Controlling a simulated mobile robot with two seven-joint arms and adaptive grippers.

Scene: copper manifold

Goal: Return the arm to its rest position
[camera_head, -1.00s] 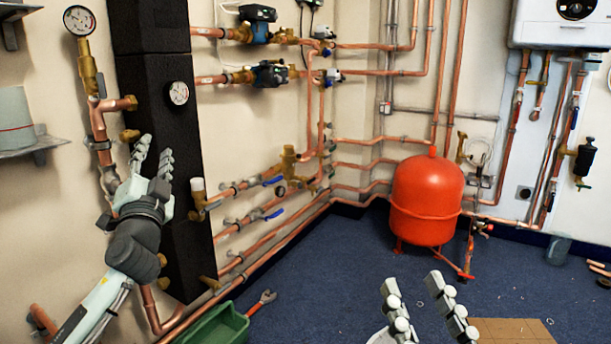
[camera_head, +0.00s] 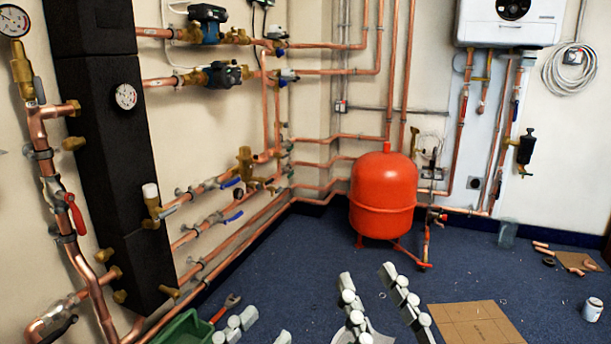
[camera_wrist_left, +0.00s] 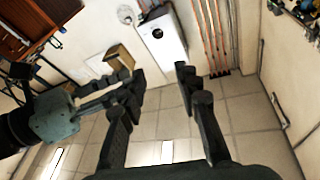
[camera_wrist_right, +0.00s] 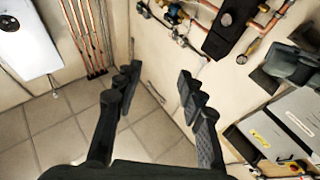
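My left gripper (camera_head: 258,328) is low in the head view at the bottom edge, with only its pale finger ends showing. In the left wrist view its two dark fingers (camera_wrist_left: 160,72) stand apart with nothing between them. My right gripper (camera_head: 366,275) is at the bottom centre of the head view. Its fingers are spread and empty, and the right wrist view also shows them apart (camera_wrist_right: 158,72). Both grippers appear clear of the pipework. Most of both arms is outside the head view.
Copper pipes with a red-handled valve (camera_head: 75,213) and a black column (camera_head: 110,170) line the left wall. A red tank (camera_head: 383,195) stands at the back. A green box (camera_head: 185,330), a wrench (camera_head: 226,306) and cardboard (camera_head: 475,323) lie on the blue floor (camera_head: 310,250).

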